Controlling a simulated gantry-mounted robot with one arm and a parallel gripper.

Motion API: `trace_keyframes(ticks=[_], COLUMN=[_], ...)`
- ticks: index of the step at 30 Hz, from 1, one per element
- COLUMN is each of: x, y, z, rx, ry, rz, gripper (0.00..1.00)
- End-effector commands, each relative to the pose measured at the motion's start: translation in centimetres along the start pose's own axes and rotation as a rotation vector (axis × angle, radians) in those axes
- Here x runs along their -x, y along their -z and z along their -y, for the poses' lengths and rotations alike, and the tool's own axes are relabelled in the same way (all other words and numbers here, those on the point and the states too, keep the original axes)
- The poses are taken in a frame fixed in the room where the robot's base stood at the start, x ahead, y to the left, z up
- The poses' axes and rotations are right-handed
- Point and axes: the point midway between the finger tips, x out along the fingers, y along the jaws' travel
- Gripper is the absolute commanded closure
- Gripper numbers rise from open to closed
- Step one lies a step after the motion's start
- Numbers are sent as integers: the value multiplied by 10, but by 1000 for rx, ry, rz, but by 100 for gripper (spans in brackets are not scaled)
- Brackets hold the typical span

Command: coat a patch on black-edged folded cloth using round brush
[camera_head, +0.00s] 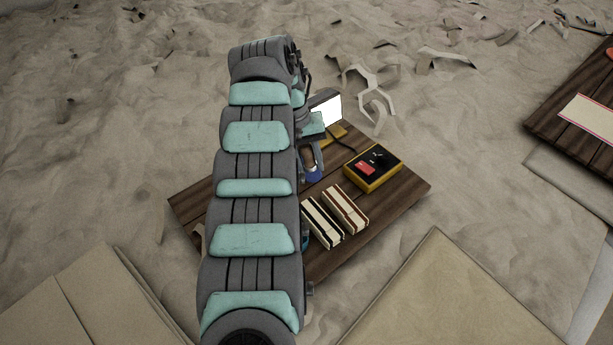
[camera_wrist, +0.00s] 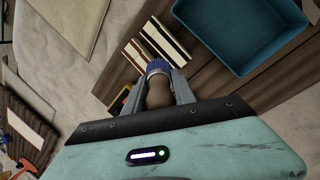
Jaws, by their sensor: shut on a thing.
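My gripper (camera_wrist: 159,84) is shut on a round brush (camera_wrist: 158,67) with a brown handle and a blue head pointing away from the wrist. In the head view the brush (camera_head: 314,175) shows beside my arm, above the far end of the cloths; my arm partly hides the gripper (camera_head: 309,158). The black-edged folded cloth (camera_head: 322,225) lies on the wooden board, left of a red-edged folded cloth (camera_head: 346,207). In the wrist view the black-edged cloth (camera_wrist: 168,38) lies just beyond the brush head. I cannot tell whether the brush touches it.
The wooden board (camera_head: 400,190) lies on sandy ground. A yellow and black box (camera_head: 372,167) stands at its right. A blue tray (camera_wrist: 240,35) is beside the cloths in the wrist view. Another wooden board (camera_head: 560,118) is at far right. Pale slabs (camera_head: 455,295) lie in front.

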Motion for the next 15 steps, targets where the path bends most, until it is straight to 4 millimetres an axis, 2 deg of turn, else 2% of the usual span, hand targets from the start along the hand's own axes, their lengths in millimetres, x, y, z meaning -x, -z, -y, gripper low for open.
trace_keyframes(ticks=[1,3,11,15], x=[-10,-16,-27,-38], y=[-1,-3,-5,-4], z=[-1,2,7,11], rx=[5,16,29,30], ry=[9,17,28,27], rz=[14,27,42,43], gripper=[100,100,100,100])
